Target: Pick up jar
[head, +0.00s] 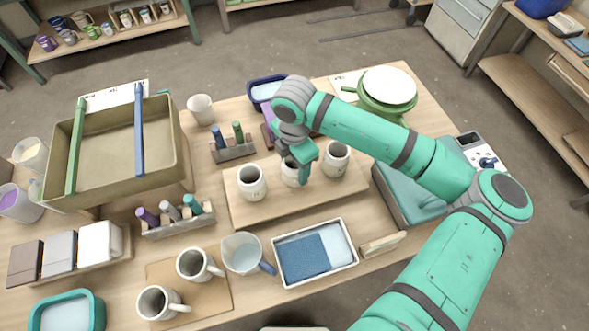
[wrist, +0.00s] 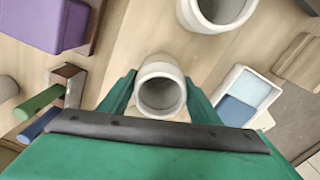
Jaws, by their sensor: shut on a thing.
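Three pale grey jars stand in a row on a wooden board (head: 238,211). The middle jar (head: 290,172) is between the fingers of my gripper (head: 300,166), which is shut on it; the gripper hides part of it. In the wrist view this jar (wrist: 160,92) sits upright, mouth toward the camera, with a green finger of my gripper (wrist: 160,100) on each side. The left jar (head: 251,182) and the right jar (head: 336,159) stand apart on either side. I cannot tell whether the held jar touches the board.
A tool rack (head: 233,149) stands behind the board. A white tray with blue sponges (head: 345,236) and a clear pitcher (head: 243,254) lie in front. A green bucket with a white top (head: 385,98) is behind right. A large basin (head: 88,180) fills the left.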

